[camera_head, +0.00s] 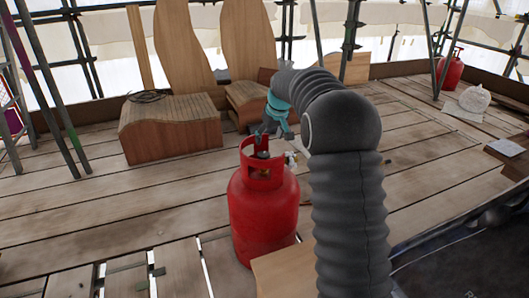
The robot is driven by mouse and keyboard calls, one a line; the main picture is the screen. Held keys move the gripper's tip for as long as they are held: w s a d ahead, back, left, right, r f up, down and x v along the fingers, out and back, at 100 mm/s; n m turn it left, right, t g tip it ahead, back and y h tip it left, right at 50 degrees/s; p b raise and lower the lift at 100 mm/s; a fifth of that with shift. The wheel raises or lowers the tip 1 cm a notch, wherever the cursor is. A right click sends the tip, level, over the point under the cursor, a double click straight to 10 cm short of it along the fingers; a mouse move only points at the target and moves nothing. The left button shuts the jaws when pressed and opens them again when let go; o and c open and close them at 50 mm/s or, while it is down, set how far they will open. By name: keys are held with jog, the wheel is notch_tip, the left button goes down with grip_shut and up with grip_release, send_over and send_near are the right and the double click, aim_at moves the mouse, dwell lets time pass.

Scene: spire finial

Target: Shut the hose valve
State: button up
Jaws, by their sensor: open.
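A red gas cylinder (264,215) stands upright on the plank floor just left of my arm. Its collar (262,168) has openings, and a dark valve part (262,155) shows inside the collar. A small pale fitting (291,158) shows at the collar's right side, partly behind my arm; I cannot tell whether it is the hose valve. My gripper (268,136), teal and dark grey, is open and points down just above the collar. It looks empty. Whether its fingers touch the valve cannot be told at this size.
A second red cylinder (451,72) and a whitish sack (473,99) are at the back right. Scaffold poles (45,85) rise at left. A light board (285,270) lies in front. Plank floor (90,215) is clear at left.

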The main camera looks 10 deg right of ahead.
aim_at(263, 154)
jog(key=x, duration=0.9)
jog(key=c, duration=1.2)
jog(key=shift+o, duration=0.2)
jog(key=shift+a+m, duration=0.1)
jog(key=shift+m, duration=0.2)
jog(key=m+h+p, duration=0.1)
jog(key=m, duration=0.2)
jog(key=shift+a+m+h, duration=0.15)
jog(key=shift+m+h, duration=0.15)
jog(key=shift+m, duration=0.1)
jog(key=m+h, duration=0.1)
jog(key=m, duration=0.1)
jog(key=m+h+b, duration=0.1)
jog(key=m, duration=0.2)
jog(key=shift+w+a+f+m+g, duration=0.1)
jog(key=shift+a+m+g, duration=0.05)
jog(key=shift+m+g, duration=0.15)
